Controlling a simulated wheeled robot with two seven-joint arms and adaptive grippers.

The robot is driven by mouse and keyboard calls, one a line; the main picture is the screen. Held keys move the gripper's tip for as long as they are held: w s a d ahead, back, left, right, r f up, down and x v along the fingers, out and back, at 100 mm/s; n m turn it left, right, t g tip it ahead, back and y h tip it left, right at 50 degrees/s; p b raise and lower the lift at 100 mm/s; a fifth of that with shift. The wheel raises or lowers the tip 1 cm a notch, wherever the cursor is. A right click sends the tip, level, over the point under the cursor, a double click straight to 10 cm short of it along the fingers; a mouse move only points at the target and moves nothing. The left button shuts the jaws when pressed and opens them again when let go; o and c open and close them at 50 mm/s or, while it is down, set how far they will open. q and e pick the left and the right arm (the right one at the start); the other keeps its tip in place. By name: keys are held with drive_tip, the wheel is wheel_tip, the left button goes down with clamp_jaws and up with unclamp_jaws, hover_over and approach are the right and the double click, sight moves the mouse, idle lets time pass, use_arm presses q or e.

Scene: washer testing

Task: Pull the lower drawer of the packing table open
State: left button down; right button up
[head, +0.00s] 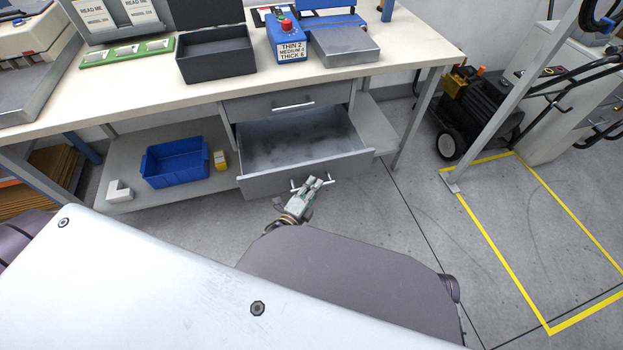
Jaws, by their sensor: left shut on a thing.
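The packing table (400,62) stands across the top of the head view. Its lower drawer (257,184) is pulled well out, and its grey inside looks empty. The upper drawer (265,106) above it is closed. My left gripper (313,184) is at the front of the lower drawer, shut on the drawer's handle (328,182), which is partly hidden by the fingers. My right gripper is not in view.
On the tabletop are a dark open box (215,60), a blue control box with a red button (287,42) and a metal-topped device (345,45). A blue bin (176,165) sits on the lower shelf. A wheeled black machine (480,115) stands right; the floor between is clear.

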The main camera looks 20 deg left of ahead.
use_arm(q)
drive_tip(key=shift+s, duration=0.1)
drive_tip(key=c, duration=1.5)
unclamp_jaws()
drive_tip(key=shift+o, duration=0.2)
drive_tip(key=shift+s, duration=0.1)
drive_tip(key=s+a, duration=0.2)
drive_tip(key=s, duration=0.9)
drive_tip(key=shift+s, duration=0.3)
drive_tip(key=shift+a, duration=0.2)
